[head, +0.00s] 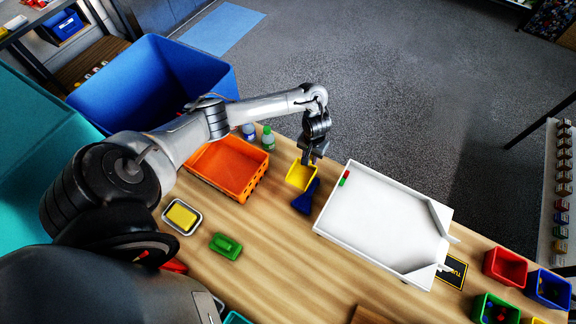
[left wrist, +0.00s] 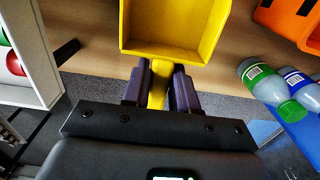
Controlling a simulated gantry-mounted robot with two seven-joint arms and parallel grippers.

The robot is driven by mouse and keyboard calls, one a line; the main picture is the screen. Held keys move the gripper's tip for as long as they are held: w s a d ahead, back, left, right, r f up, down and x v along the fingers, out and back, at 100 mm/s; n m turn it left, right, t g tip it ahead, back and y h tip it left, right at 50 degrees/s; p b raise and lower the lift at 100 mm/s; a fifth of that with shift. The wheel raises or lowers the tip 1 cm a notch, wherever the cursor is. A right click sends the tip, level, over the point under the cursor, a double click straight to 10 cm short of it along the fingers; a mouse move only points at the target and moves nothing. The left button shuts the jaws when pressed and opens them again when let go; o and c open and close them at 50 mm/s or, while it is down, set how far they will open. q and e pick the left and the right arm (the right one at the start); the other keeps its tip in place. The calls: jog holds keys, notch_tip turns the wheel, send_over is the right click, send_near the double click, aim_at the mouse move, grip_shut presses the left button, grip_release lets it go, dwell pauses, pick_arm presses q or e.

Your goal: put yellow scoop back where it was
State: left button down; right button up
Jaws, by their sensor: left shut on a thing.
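The yellow scoop (head: 299,178) is at the far edge of the wooden table, between the orange crate and the white tray. My left gripper (head: 312,161) is shut on its handle. In the left wrist view the scoop (left wrist: 175,45) has its open bowl facing the camera, and its handle is between the two dark fingers of the gripper (left wrist: 160,88). I cannot tell whether the scoop touches the table. A dark blue object (head: 306,197), perhaps another scoop, lies right beside it. My right gripper is not in view.
The orange crate (head: 215,184) and two bottles (head: 267,138) stand left of the scoop. The white tray (head: 385,225), with small red and green pieces at its left edge, is on the right. A yellow sponge dish (head: 182,217) and green block (head: 226,246) lie nearer.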

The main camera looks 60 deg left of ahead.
pick_arm(q)
jog(key=s+a+f, duration=0.1)
jog(key=s, duration=0.1)
jog(key=s+a+f, duration=0.3)
jog(key=shift+s+a+f, duration=0.2)
jog(key=shift+s+a, duration=0.15)
jog(key=shift+s, duration=0.05)
jog(key=shift+f, duration=2.05)
jog(key=shift+f, duration=0.1)
jog(key=c, duration=0.9)
grip_release()
